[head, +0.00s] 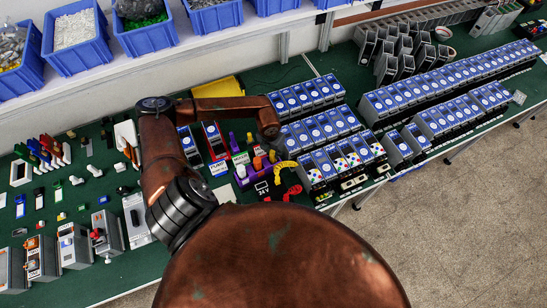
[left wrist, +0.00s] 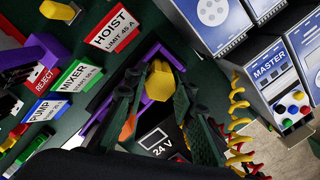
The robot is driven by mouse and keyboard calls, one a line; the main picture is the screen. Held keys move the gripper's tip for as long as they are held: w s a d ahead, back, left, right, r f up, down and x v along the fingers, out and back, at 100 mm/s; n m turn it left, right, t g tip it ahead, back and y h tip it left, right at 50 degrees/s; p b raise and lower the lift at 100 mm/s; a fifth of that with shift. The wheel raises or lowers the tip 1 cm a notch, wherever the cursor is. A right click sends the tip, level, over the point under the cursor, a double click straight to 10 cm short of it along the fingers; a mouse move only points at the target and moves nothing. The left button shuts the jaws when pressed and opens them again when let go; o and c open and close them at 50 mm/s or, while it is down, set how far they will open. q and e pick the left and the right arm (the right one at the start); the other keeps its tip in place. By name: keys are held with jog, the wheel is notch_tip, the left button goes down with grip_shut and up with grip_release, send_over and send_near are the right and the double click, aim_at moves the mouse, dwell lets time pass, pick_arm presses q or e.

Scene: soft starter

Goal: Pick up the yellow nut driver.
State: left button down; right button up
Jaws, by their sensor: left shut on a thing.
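The yellow nut driver (left wrist: 159,82) shows in the left wrist view as a faceted yellow handle seen nearly end-on. My left gripper (left wrist: 155,95) has its dark green fingers on both sides of this handle and is shut on it. A purple holder (left wrist: 164,53) stands around and behind the handle; whether the driver still sits in it cannot be told. The driver's shaft is hidden. In the head view my left arm reaches over the bench to this spot, and its wrist covers most of the gripper. My right gripper is not in view.
An orange handle (left wrist: 128,126) is close beside the left finger. A 24 V label (left wrist: 158,142), yellow and red coiled leads (left wrist: 238,105) and the MASTER unit (left wrist: 280,82) are near. Rows of blue-fronted units (head: 322,130) stand right; blue bins (head: 75,40) line the back.

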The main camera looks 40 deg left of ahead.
pick_arm(q)
jog(key=shift+r, duration=0.1)
jog(key=shift+w+r, duration=0.1)
jog(key=shift+r, duration=0.3)
notch_tip(320, 180, up, 8)
jog(key=b, duration=0.3)
jog(key=shift+r, duration=0.5)
jog(key=c, duration=2.2)
grip_release()
grip_shut()
